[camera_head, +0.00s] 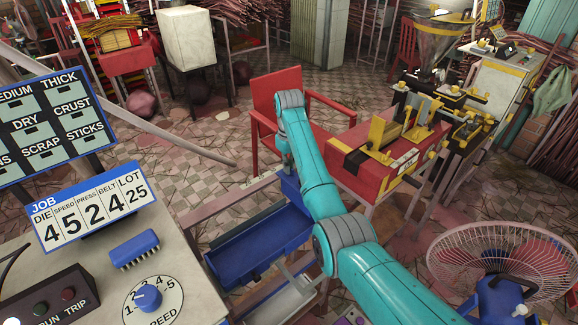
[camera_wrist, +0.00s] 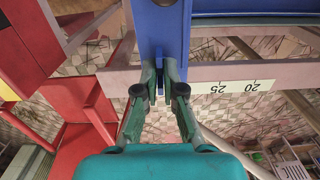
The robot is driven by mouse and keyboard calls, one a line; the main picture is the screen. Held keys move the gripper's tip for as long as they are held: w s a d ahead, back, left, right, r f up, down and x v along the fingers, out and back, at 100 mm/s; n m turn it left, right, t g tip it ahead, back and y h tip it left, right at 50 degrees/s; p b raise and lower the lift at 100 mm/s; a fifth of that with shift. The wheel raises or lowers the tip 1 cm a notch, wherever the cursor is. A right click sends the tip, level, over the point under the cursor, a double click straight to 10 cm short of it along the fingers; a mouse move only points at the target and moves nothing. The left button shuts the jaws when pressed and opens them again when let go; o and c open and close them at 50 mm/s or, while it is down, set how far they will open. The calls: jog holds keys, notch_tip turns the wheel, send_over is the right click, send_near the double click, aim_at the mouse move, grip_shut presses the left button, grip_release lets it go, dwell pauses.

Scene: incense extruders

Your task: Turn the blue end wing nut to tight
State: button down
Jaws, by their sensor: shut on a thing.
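My gripper (camera_wrist: 160,68) is in the middle of the wrist view, its two fingers close together at the face of a blue end plate (camera_wrist: 174,34). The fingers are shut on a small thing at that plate. In the head view the blue end piece (camera_head: 290,188) shows beside my teal arm, at the end of a long blue trough (camera_head: 258,245).
A wooden rail with a white scale strip (camera_wrist: 232,87) runs right of the fingers. A red chair (camera_head: 277,95) stands behind the arm. A red-topped extruder bench (camera_head: 366,183) is to the right, a wire fan (camera_head: 497,262) at lower right. A job board (camera_head: 95,203) stands at left.

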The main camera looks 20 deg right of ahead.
jog(key=m, duration=0.4)
jog(key=shift+m, duration=0.4)
jog(key=m, duration=0.3)
jog(key=shift+m, duration=0.3)
jog(key=m, duration=0.4)
jog(key=shift+m, duration=2.1)
jog(key=c, duration=1.3)
grip_release()
